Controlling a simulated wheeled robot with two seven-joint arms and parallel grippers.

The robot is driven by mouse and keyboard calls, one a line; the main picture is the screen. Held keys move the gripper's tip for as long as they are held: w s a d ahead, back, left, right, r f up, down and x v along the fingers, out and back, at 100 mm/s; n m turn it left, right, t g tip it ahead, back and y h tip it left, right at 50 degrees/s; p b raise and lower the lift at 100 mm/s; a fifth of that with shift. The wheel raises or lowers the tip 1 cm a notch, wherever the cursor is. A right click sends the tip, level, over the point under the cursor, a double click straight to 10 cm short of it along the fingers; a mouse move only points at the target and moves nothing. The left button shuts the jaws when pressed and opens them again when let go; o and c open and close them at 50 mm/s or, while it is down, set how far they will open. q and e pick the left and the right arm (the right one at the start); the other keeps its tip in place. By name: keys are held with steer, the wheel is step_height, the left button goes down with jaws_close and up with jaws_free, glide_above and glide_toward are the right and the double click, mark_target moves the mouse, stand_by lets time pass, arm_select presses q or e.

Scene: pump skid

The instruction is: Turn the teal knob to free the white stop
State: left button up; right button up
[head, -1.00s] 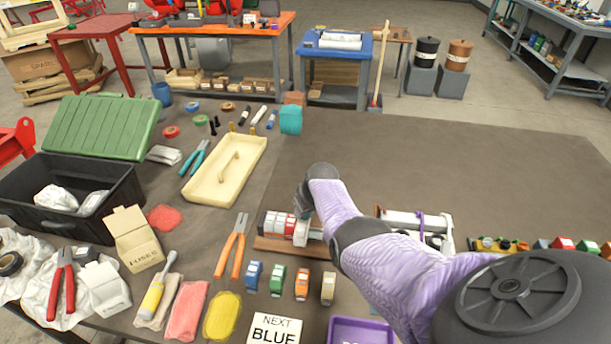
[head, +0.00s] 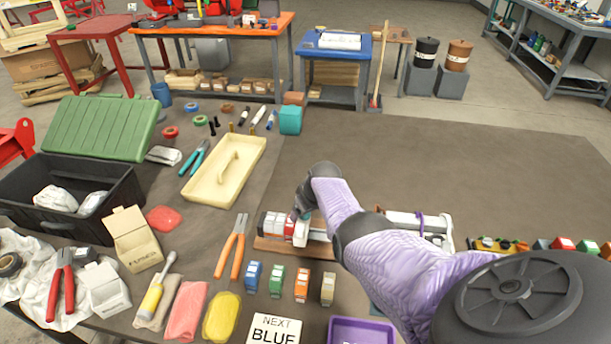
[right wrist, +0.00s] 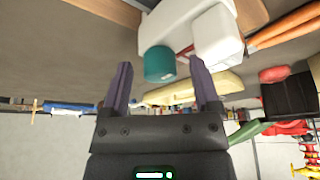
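The white stop (head: 301,232) stands on the wooden-based rail assembly, at the right end of a row of red and white blocks (head: 276,225). In the right wrist view the white stop (right wrist: 217,38) is a pale block at the top, with the round teal knob (right wrist: 160,66) beside it. My right gripper (right wrist: 162,66) is open, its two purple fingers on either side of the knob with gaps showing; I cannot tell how deep it sits between them. In the head view my right gripper (head: 301,207) is just above the stop and mostly hides the knob. My left gripper is not in view.
Orange pliers (head: 232,246) lie left of the rail. A cream tray (head: 226,172) lies behind left. The table's back right is clear.

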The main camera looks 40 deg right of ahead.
steer(key=shift+r, duration=0.1)
steer(key=p+v, duration=0.9)
steer(key=shift+r, duration=0.35)
steer(key=shift+s, duration=0.15)
